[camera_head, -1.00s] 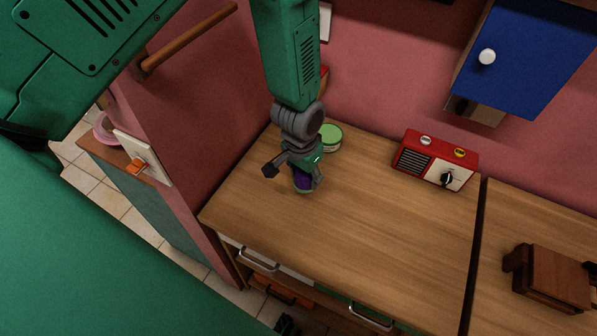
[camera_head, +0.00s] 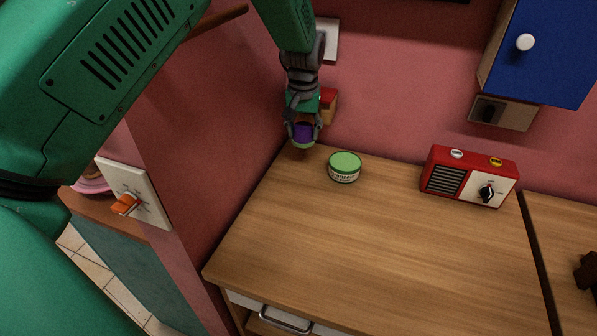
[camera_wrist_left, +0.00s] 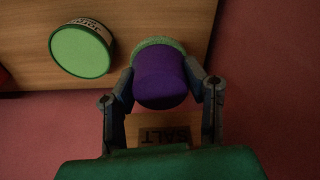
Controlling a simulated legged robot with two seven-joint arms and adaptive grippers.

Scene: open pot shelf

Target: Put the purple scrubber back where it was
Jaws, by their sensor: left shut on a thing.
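The purple scrubber (camera_head: 303,133) has a purple body and a green scouring rim at its lower end. My left gripper (camera_head: 302,138) is shut on it, close to the back left corner of the wooden counter. The left wrist view shows the scrubber (camera_wrist_left: 160,78) between the two fingers of my gripper (camera_wrist_left: 165,90), its green end toward the counter. Whether it touches the counter is hard to tell. My right gripper is not in view.
A green-lidded tin (camera_head: 344,167) stands right of the scrubber. A red radio (camera_head: 468,176) sits farther right. A box marked SALT (camera_wrist_left: 165,132) is beside the gripper, by the back wall. The middle of the counter (camera_head: 350,240) is clear.

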